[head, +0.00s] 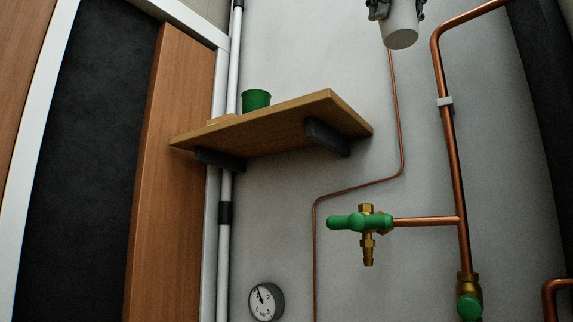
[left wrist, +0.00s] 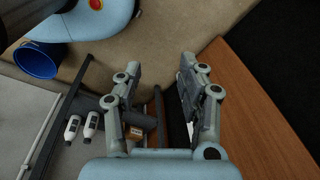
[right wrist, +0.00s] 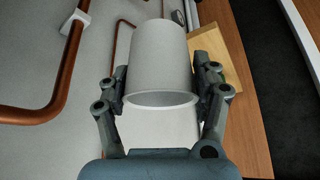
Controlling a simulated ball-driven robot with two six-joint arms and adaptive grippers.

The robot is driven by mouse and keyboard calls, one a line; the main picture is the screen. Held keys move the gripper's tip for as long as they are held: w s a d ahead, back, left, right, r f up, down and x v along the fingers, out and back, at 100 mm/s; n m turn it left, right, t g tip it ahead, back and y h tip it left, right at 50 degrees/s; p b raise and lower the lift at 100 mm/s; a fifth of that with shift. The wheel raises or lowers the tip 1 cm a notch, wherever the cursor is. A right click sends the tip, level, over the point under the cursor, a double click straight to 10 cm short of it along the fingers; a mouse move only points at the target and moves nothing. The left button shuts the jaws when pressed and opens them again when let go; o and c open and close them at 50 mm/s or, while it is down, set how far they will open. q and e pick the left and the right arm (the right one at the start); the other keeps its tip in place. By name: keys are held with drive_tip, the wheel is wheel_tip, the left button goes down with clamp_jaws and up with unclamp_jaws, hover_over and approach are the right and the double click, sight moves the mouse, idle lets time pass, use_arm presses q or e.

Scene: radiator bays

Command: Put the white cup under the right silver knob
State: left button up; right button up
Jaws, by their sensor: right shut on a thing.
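My right gripper (head: 398,6) is at the top edge of the head view, in front of the wall. It is shut on the white cup (head: 401,26), with fingers on both sides. In the right wrist view the white cup (right wrist: 160,58) sits between the fingers (right wrist: 162,85). My left gripper (left wrist: 158,75) shows only in the left wrist view; its fingers are apart, with nothing held between them. I see no silver knob in these frames.
A green-handled brass valve (head: 362,221) joins a copper pipe (head: 450,160) on the right. A wooden shelf (head: 262,125) bears a green cup (head: 256,100). A gauge (head: 266,301) hangs below. The left wrist view shows a blue bucket (left wrist: 39,60) and white bottles (left wrist: 91,123).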

sight(411, 20)
drive_tip(key=f+b, duration=0.3)
drive_tip(key=f, duration=0.1)
drive_tip(key=s+f+b, duration=0.1)
drive_tip(key=f+b, duration=0.1)
drive_tip(key=shift+d+f+b, duration=0.1)
drive_tip(key=shift+d+b, duration=0.1)
drive_tip(key=shift+b, duration=0.15)
wheel_tip(411, 20, down, 16)
drive_tip(key=w+b, duration=0.1)
drive_tip(key=b, duration=1.4)
drive_tip(key=shift+w, duration=0.25)
drive_tip(key=shift+w+a+f, duration=0.1)
drive_tip(key=shift+a+f, duration=0.05)
